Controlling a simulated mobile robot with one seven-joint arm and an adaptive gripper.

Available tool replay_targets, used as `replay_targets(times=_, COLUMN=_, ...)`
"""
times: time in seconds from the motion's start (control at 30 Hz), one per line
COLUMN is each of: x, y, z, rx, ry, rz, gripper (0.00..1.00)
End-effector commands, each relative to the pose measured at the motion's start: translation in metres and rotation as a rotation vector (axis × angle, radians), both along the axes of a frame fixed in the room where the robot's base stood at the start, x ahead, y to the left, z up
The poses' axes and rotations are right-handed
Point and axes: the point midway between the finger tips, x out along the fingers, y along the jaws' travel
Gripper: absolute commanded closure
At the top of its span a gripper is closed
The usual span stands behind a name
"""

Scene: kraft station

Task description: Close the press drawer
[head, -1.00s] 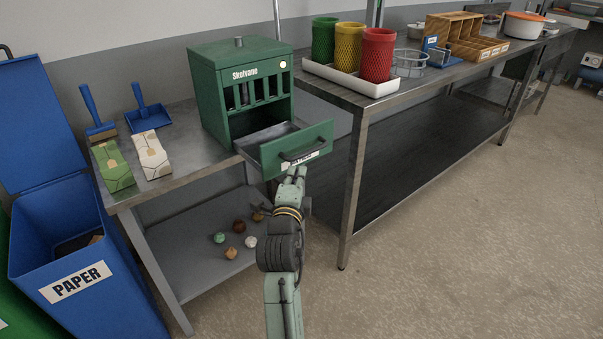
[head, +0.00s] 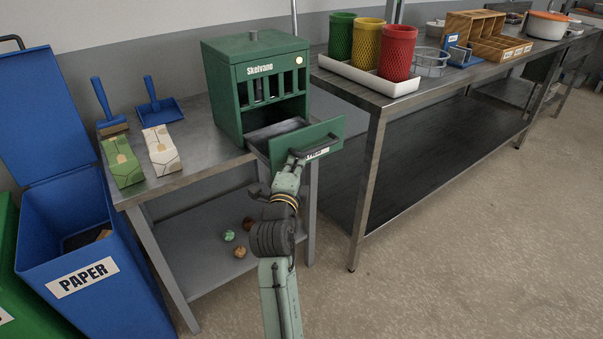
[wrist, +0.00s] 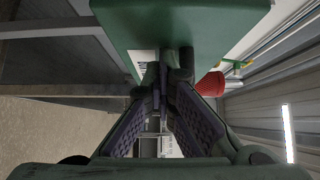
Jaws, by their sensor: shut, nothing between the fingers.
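The green press (head: 256,85) stands on the steel table. Its drawer (head: 330,141) is pulled partly out; the grey inside shows behind the green front. A dark bar handle (head: 318,147) and a white label are on the front. My gripper (head: 296,157) is at the drawer front, by the left end of the handle, its fingers shut and empty. In the wrist view the shut fingertips (wrist: 176,62) meet against the green drawer front (wrist: 190,22). They look very close to it or touching; exact contact is hidden.
Two cartons (head: 161,150), a brush and a blue dustpan (head: 160,113) lie left of the press. Small balls (head: 229,236) lie on the lower shelf. A blue paper bin (head: 85,245) stands at left. A longer table (head: 372,95) with baskets (head: 397,53) stands right.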

Motion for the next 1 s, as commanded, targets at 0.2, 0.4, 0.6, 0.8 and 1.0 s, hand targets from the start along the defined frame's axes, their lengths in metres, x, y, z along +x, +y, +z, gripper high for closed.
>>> replay_targets(times=0.2, x=0.048, y=0.038, z=-0.006, rx=0.0, ry=-0.004, rz=0.007, gripper=1.0)
replay_targets(times=0.4, x=0.089, y=0.067, z=-0.006, rx=0.002, ry=-0.002, rz=0.004, gripper=1.0)
replay_targets(times=0.6, x=0.118, y=0.087, z=-0.004, rx=0.001, ry=-0.001, rz=0.002, gripper=1.0)
replay_targets(times=0.8, x=0.131, y=0.096, z=-0.002, rx=0.001, ry=0.0, rz=0.002, gripper=1.0)
replay_targets(times=1.0, x=0.133, y=0.097, z=0.0, rx=0.001, ry=-0.001, rz=0.003, gripper=1.0)
